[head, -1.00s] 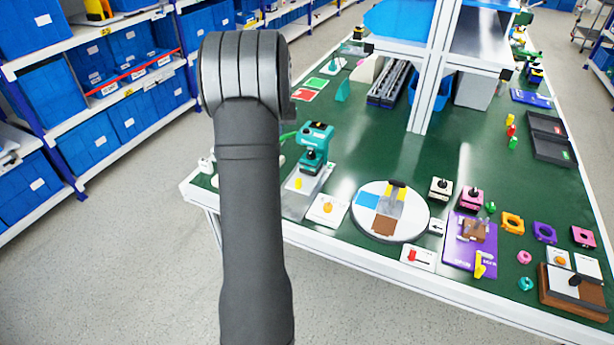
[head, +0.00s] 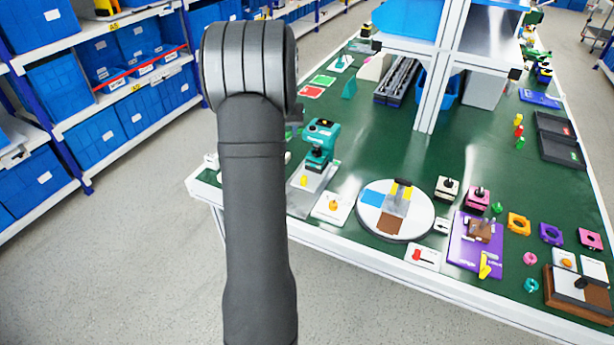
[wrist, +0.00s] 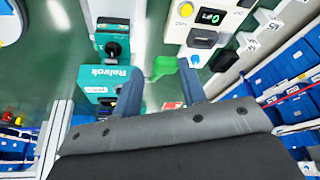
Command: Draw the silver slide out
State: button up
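A silver-grey slab (head: 397,205) with a black and yellow grip on its far end lies on the white round plate (head: 418,229), between a blue and a brown patch. It may be the silver slide, but I cannot be sure at this size. In the wrist view my gripper (wrist: 160,70) is open, its two blue-grey fingers apart. A green piece (wrist: 164,66) shows between the fingers; its distance is unclear, and nothing looks gripped. In the head view my arm hides the gripper.
A teal machine (head: 321,137) stands left of the round plate; a teal machine also shows in the wrist view (wrist: 113,22). A red-handled switch (head: 422,256), purple board (head: 463,250) and wooden box (head: 560,297) line the front edge. Green table beyond the plate is mostly clear.

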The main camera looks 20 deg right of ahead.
aim_at(304, 177)
jog(key=s+m+g+h, duration=0.15)
jog(key=s+m, duration=0.35)
jog(key=s, duration=0.5)
jog(key=shift+t, duration=0.25)
jog(key=x, duration=1.7)
jog(key=shift+a, duration=0.3)
